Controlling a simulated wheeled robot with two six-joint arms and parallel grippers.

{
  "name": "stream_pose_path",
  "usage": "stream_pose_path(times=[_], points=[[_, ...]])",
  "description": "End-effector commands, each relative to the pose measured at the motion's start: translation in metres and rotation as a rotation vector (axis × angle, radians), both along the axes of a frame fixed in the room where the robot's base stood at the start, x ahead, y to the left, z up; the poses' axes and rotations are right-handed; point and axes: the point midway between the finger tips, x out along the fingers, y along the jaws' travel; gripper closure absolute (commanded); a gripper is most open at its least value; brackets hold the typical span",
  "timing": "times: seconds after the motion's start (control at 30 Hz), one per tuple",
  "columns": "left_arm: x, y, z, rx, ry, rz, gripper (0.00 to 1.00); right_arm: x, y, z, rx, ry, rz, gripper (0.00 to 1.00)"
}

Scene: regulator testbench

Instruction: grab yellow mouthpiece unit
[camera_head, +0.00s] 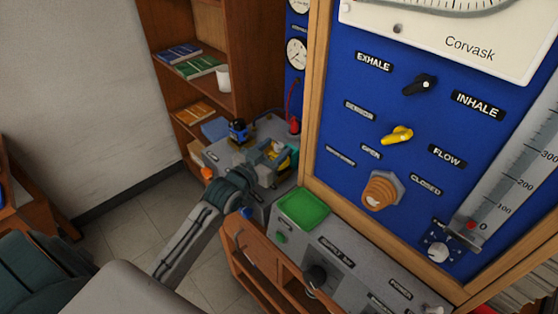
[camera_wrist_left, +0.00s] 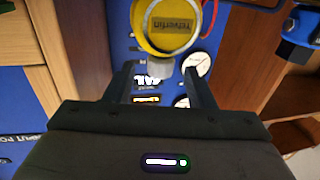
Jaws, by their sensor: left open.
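The yellow mouthpiece unit (camera_wrist_left: 168,40) is a round yellow piece with a lettered face and a pale stub below it, at the top of the left wrist view. In the head view a small patch of yellow (camera_head: 287,160) shows beside my left gripper (camera_head: 268,152), partly hidden by it. My left gripper also shows in the left wrist view (camera_wrist_left: 162,72); its two fingers are apart, with the pale stub near the gap between their tips. I cannot tell whether they touch it. My right gripper is not in view.
A blue unit (camera_head: 238,131) stands left of my gripper on the grey bench. A red hose (camera_wrist_left: 210,18) runs behind the mouthpiece unit. The blue panel (camera_head: 345,130) in its wooden frame rises to the right. A wooden shelf (camera_head: 190,100) stands behind. A green pad (camera_head: 302,208) lies nearer.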

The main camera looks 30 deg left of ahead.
Motion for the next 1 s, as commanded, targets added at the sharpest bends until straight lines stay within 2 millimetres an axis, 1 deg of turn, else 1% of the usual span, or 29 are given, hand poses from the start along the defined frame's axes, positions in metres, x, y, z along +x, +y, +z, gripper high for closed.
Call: stream_pose_path(times=[0.03, 0.13, 0.23, 0.4, 0.43, 0.47, 0.5, 0.67, 0.7, 1.0], points=[[0.008, -0.001, 0.003, -0.004, 0.0, 0.002, 0.5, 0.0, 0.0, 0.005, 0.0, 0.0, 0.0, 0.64], [0.019, -0.002, 0.002, -0.003, -0.001, 0.001, 0.5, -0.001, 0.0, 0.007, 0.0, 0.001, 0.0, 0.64], [0.022, -0.003, 0.0, -0.001, 0.001, 0.0, 0.5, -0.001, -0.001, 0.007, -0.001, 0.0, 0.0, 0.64], [0.022, -0.003, 0.0, 0.0, 0.001, 0.0, 0.5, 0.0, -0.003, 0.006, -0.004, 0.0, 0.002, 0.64], [0.022, -0.003, 0.0, 0.0, 0.001, 0.0, 0.52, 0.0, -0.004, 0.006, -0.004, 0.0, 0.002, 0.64], [0.022, -0.003, 0.0, 0.0, 0.001, 0.0, 0.58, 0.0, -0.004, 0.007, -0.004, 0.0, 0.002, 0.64], [0.022, -0.003, 0.0, 0.0, 0.001, 0.0, 0.66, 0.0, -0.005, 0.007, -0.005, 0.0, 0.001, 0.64], [0.022, -0.003, 0.0, 0.0, 0.001, 0.0, 0.97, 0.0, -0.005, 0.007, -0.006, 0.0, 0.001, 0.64], [0.022, -0.003, 0.0, 0.0, 0.001, 0.0, 1.0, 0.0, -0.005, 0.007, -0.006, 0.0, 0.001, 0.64], [0.022, -0.003, 0.002, 0.0, -0.001, 0.0, 1.0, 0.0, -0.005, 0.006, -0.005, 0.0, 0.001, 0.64]])
